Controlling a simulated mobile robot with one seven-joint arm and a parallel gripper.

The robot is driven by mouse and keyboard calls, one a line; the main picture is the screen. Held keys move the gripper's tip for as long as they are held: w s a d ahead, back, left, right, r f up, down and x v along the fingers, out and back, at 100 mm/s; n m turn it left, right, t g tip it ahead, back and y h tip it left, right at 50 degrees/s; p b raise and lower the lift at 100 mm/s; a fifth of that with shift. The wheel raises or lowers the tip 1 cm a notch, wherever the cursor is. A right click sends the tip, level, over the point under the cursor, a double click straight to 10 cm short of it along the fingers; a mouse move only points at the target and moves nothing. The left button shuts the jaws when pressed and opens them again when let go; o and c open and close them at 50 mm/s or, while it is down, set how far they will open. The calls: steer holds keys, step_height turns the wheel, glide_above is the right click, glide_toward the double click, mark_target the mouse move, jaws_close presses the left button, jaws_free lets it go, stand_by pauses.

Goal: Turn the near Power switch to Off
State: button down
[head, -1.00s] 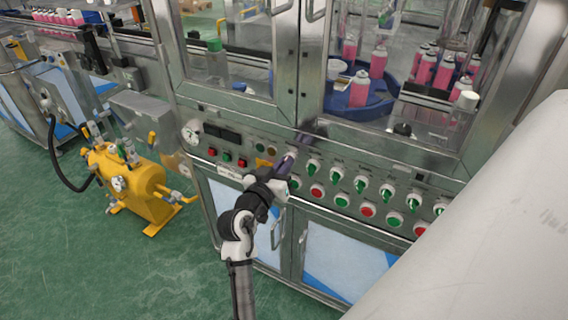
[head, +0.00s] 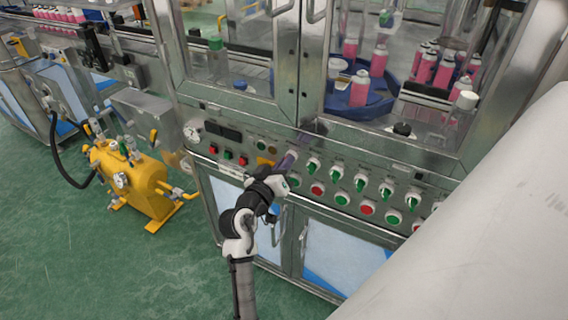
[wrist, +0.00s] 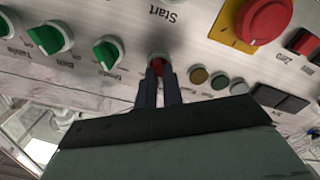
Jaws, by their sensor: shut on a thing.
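The near Power switch (wrist: 158,61) appears in the wrist view as a red knob in a pale round collar. My gripper (wrist: 158,72) is shut on this knob, with one dark finger on each side. The fingers cover part of the knob and any label below it, so its exact pointing is hard to tell. In the head view my gripper (head: 287,163) reaches the control panel (head: 240,135) at the left end of the row of green knobs. The switch itself is mostly hidden there.
Green knobs (wrist: 108,52) stand close beside the held one. A large red button on a yellow plate (wrist: 264,18) and small round buttons (wrist: 199,75) lie on the other side. A yellow tank (head: 135,185) stands on the floor at left.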

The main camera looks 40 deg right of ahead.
steer(key=c, duration=1.5)
jaws_free()
steer(key=shift+c, duration=0.2)
steer(key=b+v, duration=0.4)
steer(key=v, duration=1)
steer(key=shift+d+f, duration=0.1)
